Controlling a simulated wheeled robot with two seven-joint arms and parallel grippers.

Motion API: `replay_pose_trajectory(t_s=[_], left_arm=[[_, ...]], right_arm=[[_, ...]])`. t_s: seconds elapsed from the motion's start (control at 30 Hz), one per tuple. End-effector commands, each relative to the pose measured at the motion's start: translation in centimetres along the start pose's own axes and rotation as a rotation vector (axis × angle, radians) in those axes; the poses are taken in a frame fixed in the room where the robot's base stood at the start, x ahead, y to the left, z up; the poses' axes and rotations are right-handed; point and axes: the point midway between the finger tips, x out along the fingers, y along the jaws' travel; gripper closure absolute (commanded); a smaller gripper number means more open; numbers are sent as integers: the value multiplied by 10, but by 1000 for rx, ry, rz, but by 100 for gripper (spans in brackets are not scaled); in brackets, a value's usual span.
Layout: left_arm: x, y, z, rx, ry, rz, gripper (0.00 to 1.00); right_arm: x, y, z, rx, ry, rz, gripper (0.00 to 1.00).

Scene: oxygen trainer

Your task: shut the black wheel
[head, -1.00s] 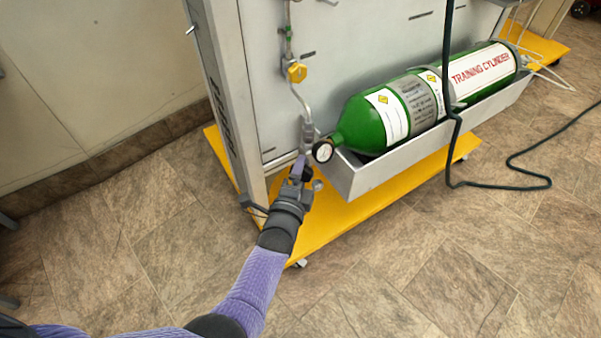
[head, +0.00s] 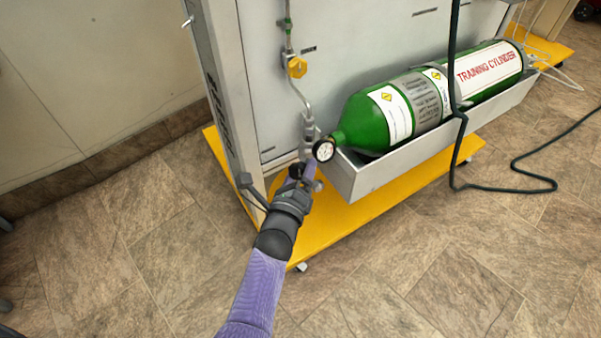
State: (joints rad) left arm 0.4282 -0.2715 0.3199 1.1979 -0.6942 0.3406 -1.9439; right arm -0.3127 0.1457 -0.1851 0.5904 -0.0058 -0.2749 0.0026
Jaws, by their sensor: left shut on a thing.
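The black wheel (head: 295,171) is a small dark knob low at the front end of the green cylinder's fittings, beside the trolley post. My left gripper (head: 303,174) is at the wheel and shut on it; its fingers and wrist hide much of the wheel. A round white-faced gauge (head: 324,150) sits just above and right of the fingers. The green training cylinder (head: 368,122) lies in a grey metal tray. My right gripper is not in view.
A yellow valve knob (head: 297,67) is on the pipe above. The grey tray (head: 390,172) and yellow trolley base (head: 345,215) lie right of and below my gripper. A dark green hose (head: 459,150) hangs across the cylinder. The floor in front is clear.

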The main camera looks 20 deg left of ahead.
Motion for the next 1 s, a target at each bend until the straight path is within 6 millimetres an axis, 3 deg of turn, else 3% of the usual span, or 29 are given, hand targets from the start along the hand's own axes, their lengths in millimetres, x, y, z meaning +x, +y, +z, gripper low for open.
replay_pose_trajectory(t_s=[0.7,0.73,0.83,1.0], left_arm=[[-1,1,-1,69,4,2,85],[-1,1,-1,69,4,2,22],[0,0,-1,68,3,2,1],[0,0,-1,67,2,1,0]], right_arm=[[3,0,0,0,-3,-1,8],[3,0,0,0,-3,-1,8],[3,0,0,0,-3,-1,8],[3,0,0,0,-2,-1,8]])
